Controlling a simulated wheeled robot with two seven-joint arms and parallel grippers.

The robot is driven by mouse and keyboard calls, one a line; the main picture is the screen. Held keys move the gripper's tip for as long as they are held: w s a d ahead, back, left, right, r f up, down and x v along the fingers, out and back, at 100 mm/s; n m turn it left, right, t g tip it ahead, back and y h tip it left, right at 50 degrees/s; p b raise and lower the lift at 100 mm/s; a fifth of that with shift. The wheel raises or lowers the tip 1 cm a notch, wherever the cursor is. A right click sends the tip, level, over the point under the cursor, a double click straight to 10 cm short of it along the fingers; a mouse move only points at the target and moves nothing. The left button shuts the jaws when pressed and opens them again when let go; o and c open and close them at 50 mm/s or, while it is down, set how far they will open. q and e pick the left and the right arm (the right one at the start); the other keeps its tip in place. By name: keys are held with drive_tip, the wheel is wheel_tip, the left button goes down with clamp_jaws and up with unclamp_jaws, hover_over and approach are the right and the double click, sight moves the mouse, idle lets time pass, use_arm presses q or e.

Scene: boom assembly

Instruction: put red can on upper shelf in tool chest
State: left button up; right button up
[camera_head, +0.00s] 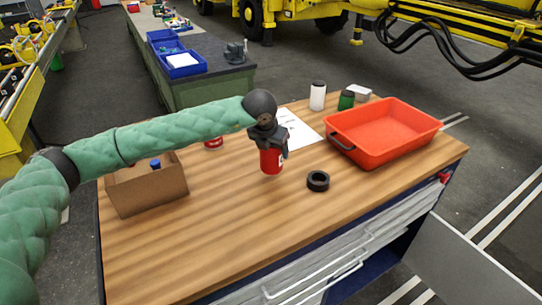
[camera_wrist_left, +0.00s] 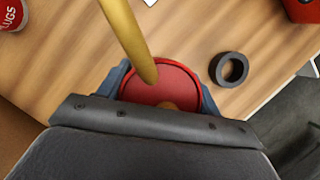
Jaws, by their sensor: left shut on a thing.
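My left gripper (camera_head: 270,140) is shut on a red can (camera_head: 271,162) above the wooden top of the tool chest (camera_head: 230,240). The can hangs upright below the gripper in the head view. In the left wrist view the can's round red end (camera_wrist_left: 165,85) sits between the two fingers, with a yellow bar in front of it. The chest has grey drawers (camera_head: 320,270) on its front side and an open grey door (camera_head: 450,262) at the lower right. The inside of the chest and its shelves are mostly hidden. My right gripper is not in view.
A black ring (camera_head: 318,181) lies right of the can. An orange tray (camera_head: 382,135) stands at the right, a cardboard box (camera_head: 146,188) at the left. Another red can (camera_head: 213,144), a white bottle (camera_head: 318,96) and a green container (camera_head: 346,100) stand farther back. The front tabletop is clear.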

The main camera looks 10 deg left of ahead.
use_arm(q)
drive_tip(key=shift+a+f, duration=0.3)
drive_tip(key=shift+a, duration=0.05)
wheel_tip(320, 180, down, 4)
drive_tip(key=shift+r+p, duration=0.2)
drive_tip(key=shift+p, duration=0.35)
drive_tip(key=shift+f, duration=0.15)
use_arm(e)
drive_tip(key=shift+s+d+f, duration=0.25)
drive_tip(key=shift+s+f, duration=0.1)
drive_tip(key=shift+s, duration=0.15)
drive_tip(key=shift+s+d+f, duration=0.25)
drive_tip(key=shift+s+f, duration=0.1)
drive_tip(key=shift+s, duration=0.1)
